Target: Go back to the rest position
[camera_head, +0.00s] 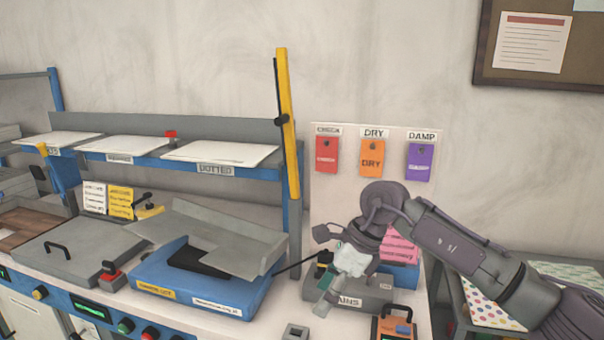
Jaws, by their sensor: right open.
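My right gripper (322,268) is in the camera_head view, at the end of my right arm, which comes in from the right. It is open and hangs over a grey tray (378,291) with a partly hidden label. A crumpled pale cloth-like thing (354,260) shows right by the gripper; whether they touch I cannot tell. My left gripper is not in view.
A blue scale-like machine (222,299) with a grey angled plate (226,240) stands left of the gripper. A board (336,202) with red, orange and purple tags stands behind. An orange device (394,325) stands at the front. A tall yellow bar (287,130) rises behind the machine.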

